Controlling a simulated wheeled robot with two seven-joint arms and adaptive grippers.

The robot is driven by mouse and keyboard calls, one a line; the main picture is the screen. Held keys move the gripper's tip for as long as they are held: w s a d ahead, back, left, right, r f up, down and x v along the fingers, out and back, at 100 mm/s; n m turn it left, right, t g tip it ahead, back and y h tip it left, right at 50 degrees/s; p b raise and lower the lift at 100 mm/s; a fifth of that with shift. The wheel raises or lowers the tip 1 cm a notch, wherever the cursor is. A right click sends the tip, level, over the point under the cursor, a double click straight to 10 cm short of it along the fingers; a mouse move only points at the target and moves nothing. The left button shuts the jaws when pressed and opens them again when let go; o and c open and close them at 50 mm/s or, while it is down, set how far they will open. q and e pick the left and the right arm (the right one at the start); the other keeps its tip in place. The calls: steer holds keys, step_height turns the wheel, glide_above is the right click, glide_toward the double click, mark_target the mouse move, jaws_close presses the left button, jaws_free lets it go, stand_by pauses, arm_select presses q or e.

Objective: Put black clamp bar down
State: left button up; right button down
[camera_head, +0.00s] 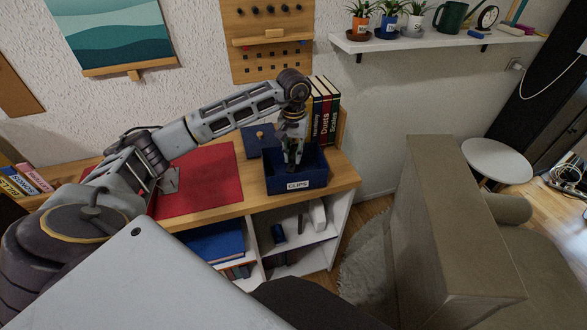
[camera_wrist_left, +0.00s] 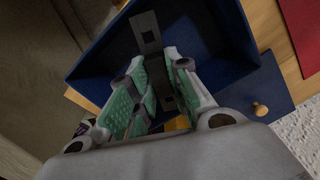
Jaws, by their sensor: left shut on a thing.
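My left gripper (camera_head: 293,160) points down into an open dark blue box (camera_head: 278,186) labelled CLIPS, at the right end of the wooden shelf top. It is shut on the black clamp bar (camera_wrist_left: 147,32). In the left wrist view, the bar stands out between the green-padded fingers of the gripper (camera_wrist_left: 158,88), with the box's inner walls (camera_wrist_left: 218,40) around it. The bar's far end lies over or inside the box; I cannot tell whether it touches the bottom. My right gripper is not in view.
A blue lid (camera_head: 250,147) with a wooden knob lies behind the box. Books (camera_head: 327,112) stand close behind it to the right. A red mat (camera_head: 205,180) lies to the left, mostly free. A beige sofa (camera_head: 450,220) is at the right.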

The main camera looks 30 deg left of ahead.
mark_target(294, 154)
arm_select(q)
step_height(294, 154, down, 3)
steer(key=shift+f, duration=0.3)
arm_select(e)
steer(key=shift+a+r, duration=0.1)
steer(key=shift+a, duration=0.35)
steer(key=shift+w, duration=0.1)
